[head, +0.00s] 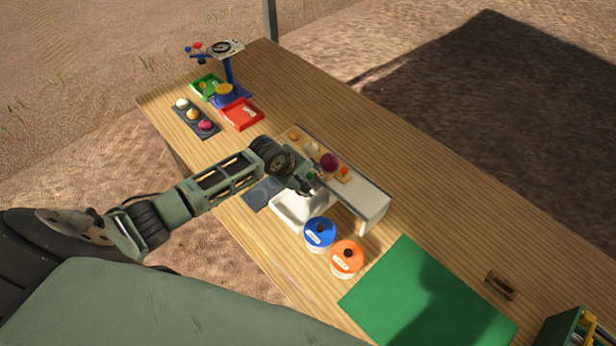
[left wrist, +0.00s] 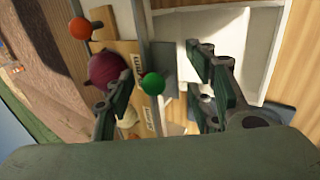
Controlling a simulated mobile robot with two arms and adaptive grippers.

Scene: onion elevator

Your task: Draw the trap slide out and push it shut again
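A white machine (head: 370,203) stands mid-table, with several onions and wooden parts along its top. In the left wrist view a green ball knob (left wrist: 153,86) sits beside labelled wooden plates. An orange-red ball knob (left wrist: 80,28) and a dark red onion (left wrist: 105,66) lie to its left. I cannot tell for certain which part is the trap slide. My left gripper (head: 309,188) is over the machine's front side. Its fingers (left wrist: 157,97) are spread on either side of the green knob, and no grip on it shows. My right gripper is in no view.
A white bin (head: 297,210) is below the left gripper. Blue-lidded (head: 320,232) and orange-lidded (head: 347,258) tubs stand in front of the machine. A green mat (head: 425,300) lies to the right. A red tray (head: 242,114) and a dark onion tray (head: 190,122) are at the far left.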

